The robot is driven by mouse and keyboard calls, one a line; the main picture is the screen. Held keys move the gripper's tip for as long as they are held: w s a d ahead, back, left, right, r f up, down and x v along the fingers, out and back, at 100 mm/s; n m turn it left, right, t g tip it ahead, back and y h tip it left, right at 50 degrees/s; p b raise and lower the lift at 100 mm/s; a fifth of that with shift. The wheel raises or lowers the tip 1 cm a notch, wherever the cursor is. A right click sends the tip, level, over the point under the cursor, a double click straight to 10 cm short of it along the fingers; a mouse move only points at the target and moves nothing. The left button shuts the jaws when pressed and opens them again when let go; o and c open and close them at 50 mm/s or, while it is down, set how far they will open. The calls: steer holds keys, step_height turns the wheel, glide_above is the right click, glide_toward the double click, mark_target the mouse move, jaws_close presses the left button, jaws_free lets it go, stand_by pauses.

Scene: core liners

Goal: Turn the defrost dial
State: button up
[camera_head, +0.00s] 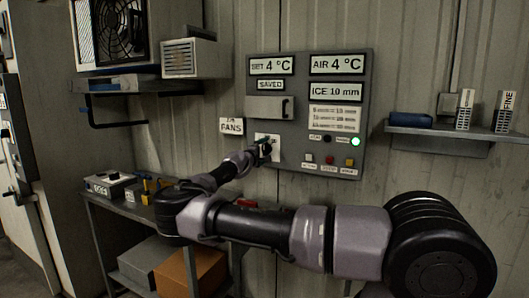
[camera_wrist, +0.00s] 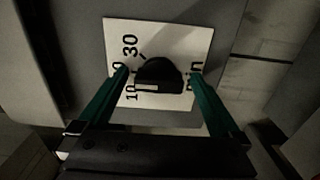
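The defrost dial (camera_wrist: 160,71) is a black rounded knob on a white plate (camera_wrist: 184,35) marked 10, 30 and "min" in the wrist view. Another number is partly hidden by the left finger. My gripper (camera_wrist: 158,78) is open, with one dark green finger on each side of the dial. A gap shows between each fingertip and the knob. In the head view, my gripper (camera_head: 264,150) is at the white plate (camera_head: 273,140) on the lower left of the grey control panel (camera_head: 300,107). My gripper hides most of the dial there.
The panel shows "SET 4 °C", "AIR 4 °C", "ICE 10 mm" and a lit green lamp (camera_head: 355,141). A shelf (camera_head: 440,131) is at right, a cluttered bench (camera_head: 130,207) at left.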

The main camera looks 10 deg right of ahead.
steer(key=v, duration=1)
steer(key=shift+s+a, duration=0.2)
steer(key=shift+s, duration=0.15)
